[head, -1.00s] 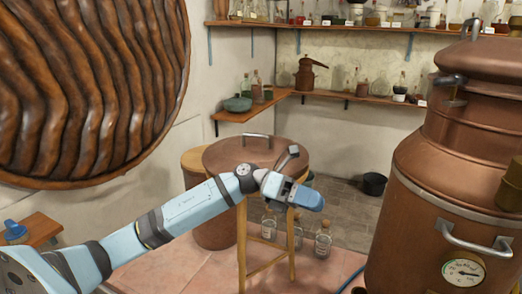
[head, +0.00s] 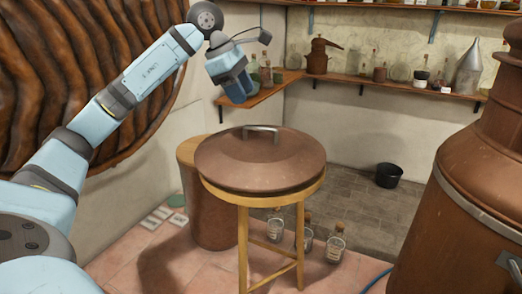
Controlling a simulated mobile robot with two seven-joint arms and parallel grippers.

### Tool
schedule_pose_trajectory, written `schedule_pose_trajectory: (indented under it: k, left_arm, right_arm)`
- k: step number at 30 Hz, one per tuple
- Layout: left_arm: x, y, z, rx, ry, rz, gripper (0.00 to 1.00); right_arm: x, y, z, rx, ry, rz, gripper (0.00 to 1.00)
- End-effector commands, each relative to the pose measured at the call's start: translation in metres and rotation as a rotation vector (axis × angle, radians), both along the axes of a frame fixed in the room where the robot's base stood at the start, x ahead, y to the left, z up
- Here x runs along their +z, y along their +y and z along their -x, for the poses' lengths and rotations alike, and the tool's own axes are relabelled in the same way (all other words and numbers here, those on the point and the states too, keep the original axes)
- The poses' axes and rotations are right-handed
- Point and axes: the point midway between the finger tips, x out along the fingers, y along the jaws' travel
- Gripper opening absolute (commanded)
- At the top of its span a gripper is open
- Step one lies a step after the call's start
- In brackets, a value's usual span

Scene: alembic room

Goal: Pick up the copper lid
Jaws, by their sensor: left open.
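The copper lid (head: 265,165) is a wide, round, low dome with a silver bar handle (head: 261,129) on top. It lies on a wooden stool (head: 243,232) in the middle of the head view. My left gripper (head: 237,92) is above the lid, a little left of its handle in the picture, pointing down. It is open, and nothing shows between its fingers. It is apart from the lid. My right gripper is not in view.
A large copper still (head: 455,215) stands at the right. A copper drum (head: 212,215) is behind the stool. Several glass bottles (head: 335,245) stand on the floor by the stool legs. Shelves (head: 400,88) with glassware line the walls. A black pot (head: 388,175) is on the floor.

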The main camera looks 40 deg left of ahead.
Motion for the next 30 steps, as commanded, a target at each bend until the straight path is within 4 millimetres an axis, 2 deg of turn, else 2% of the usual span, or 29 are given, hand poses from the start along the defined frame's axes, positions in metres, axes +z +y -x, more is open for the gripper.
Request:
schedule_pose_trajectory:
  k: [3, 6, 14, 21, 30]
  left_arm:
    - [-0.022, -0.006, -0.008, -0.001, 0.003, 0.001, 0.42]
    - [-0.035, -0.01, -0.013, -0.001, 0.002, 0.002, 0.42]
    - [-0.053, -0.017, -0.018, -0.003, 0.003, 0.002, 0.42]
    - [-0.084, -0.03, -0.027, -0.001, 0.003, 0.004, 0.42]
    - [-0.091, -0.031, -0.029, -0.001, 0.0, 0.003, 0.42]
  right_arm:
    - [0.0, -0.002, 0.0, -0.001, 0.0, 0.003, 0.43]
    - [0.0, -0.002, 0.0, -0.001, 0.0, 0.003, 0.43]
    - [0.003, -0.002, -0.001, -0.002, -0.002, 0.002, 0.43]
    - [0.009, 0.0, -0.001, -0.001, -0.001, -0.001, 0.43]
    - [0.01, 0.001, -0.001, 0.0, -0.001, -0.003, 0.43]
